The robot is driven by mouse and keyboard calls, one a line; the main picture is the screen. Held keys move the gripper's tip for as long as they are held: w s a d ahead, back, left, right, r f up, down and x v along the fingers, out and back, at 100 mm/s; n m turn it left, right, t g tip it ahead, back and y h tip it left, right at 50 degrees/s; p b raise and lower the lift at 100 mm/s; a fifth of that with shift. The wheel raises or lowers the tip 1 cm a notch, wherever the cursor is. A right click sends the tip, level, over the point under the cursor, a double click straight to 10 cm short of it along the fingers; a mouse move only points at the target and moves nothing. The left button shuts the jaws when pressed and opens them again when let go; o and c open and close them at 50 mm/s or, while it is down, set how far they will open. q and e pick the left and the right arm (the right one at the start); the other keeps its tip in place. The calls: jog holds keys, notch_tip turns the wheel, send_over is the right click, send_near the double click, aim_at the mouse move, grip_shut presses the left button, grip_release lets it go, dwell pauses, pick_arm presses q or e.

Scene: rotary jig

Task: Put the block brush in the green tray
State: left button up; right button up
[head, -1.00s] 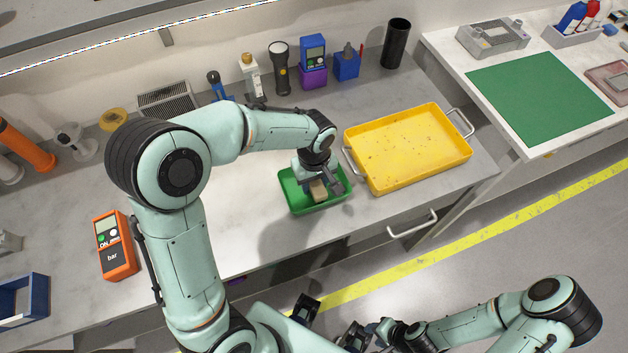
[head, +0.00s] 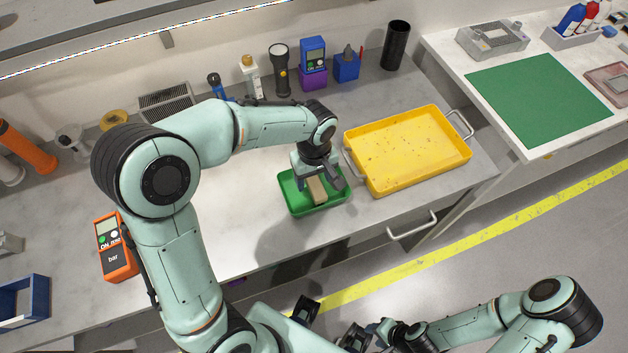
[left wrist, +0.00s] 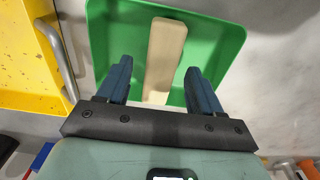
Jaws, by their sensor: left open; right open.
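The block brush (head: 317,190), a tan wooden block, lies in the green tray (head: 294,204) on the bench. In the left wrist view the brush (left wrist: 165,50) rests on the floor of the green tray (left wrist: 222,45). My left gripper (head: 319,183) is above the tray, open, with its two fingers (left wrist: 160,88) apart on either side of the brush's near end and clear of it. My right gripper (head: 330,325) is at the bottom of the head view, away from the bench, open and empty. The underside of the brush is hidden.
A yellow tray (head: 410,150) with metal handles stands just right of the green tray. A flashlight (head: 281,70), a blue meter (head: 313,55) and a black cylinder (head: 396,45) stand along the wall. An orange meter (head: 117,250) lies at the left. The bench's middle is clear.

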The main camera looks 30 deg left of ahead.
aim_at(314, 182)
pick_arm(q)
notch_tip(314, 182, up, 9)
jog(key=shift+p, duration=0.45)
jog(key=shift+d+f, duration=0.1)
